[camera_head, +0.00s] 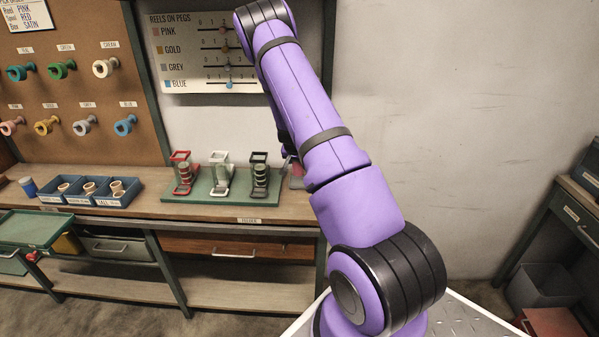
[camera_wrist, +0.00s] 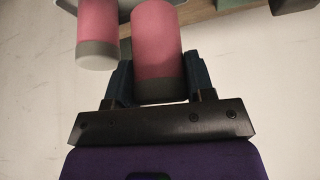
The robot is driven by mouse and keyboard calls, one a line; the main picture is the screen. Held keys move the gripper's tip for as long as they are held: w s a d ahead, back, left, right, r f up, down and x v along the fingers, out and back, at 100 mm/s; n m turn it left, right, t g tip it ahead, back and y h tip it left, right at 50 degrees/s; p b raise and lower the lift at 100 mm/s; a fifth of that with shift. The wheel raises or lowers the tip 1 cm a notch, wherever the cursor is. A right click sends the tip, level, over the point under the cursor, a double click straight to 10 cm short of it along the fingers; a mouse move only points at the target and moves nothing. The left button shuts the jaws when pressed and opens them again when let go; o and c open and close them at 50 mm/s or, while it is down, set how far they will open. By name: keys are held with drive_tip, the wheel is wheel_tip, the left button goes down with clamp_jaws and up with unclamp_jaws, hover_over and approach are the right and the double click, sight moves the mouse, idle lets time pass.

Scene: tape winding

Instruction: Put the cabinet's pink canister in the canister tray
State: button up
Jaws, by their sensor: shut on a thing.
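In the wrist view, a pink canister (camera_wrist: 157,40) with a grey end stands between the two fingers of my gripper (camera_wrist: 160,85), which is shut on it. A second pink canister (camera_wrist: 97,28), also with a grey end, is just left of it, outside the fingers. I cannot tell which thing is the canister tray.
The wooden bench (camera_head: 140,208) carries blue bins (camera_head: 92,190) and a green board (camera_head: 220,211) with red, white and black stands. A green tray (camera_head: 32,229) is at the far left. Reels hang on the pegboard above.

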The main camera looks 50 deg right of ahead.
drive_tip(key=shift+f, duration=2.3)
drive_tip(key=o, duration=0.7)
drive_tip(key=shift+f, duration=0.1)
